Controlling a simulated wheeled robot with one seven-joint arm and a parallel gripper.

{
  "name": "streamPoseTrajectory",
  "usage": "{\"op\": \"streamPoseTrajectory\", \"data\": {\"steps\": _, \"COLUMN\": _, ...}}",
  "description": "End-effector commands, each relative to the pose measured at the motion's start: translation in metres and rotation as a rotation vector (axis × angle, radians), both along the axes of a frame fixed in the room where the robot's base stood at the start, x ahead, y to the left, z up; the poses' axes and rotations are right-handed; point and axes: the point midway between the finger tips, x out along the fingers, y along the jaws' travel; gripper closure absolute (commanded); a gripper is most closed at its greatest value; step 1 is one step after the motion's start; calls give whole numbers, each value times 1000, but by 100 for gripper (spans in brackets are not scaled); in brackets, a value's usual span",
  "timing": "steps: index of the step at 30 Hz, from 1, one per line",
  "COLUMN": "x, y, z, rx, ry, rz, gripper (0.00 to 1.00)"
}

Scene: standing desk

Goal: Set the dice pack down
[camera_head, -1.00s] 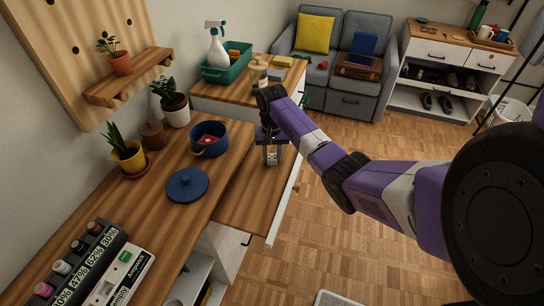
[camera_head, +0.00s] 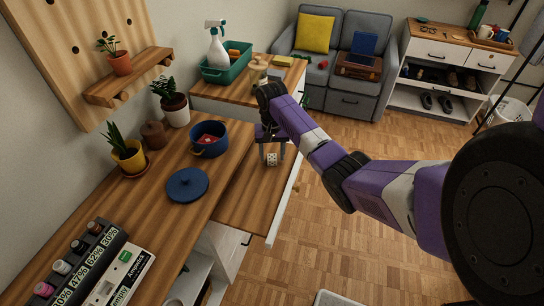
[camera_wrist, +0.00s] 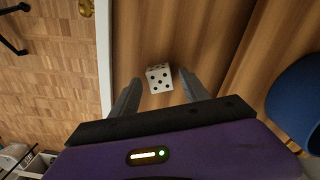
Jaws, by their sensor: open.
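The dice pack (camera_head: 272,159) is a small white cube with black dots. It rests on the lower wooden surface (camera_head: 240,205) at the right side of the desk. The wrist view also shows it (camera_wrist: 158,80) between my finger ends. My gripper (camera_head: 272,152) is open, low over the surface, with one finger on each side of the dice pack. Gaps show between the fingers and the cube in the wrist view.
A blue pot (camera_head: 209,145) with something red inside and a blue lid (camera_head: 187,185) stand on the desk to the left. A white edge (camera_head: 284,208) borders the lower surface, with open floor beyond. Clear wood lies in front of the dice pack.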

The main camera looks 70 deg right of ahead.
Motion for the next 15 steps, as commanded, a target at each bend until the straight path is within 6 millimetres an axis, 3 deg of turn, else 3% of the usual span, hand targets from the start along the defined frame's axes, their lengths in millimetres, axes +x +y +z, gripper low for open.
{"op": "streamPoseTrajectory", "data": {"steps": 15, "x": 1, "y": 0, "z": 96, "rx": -3, "ry": -4, "rz": 1, "gripper": 46}}
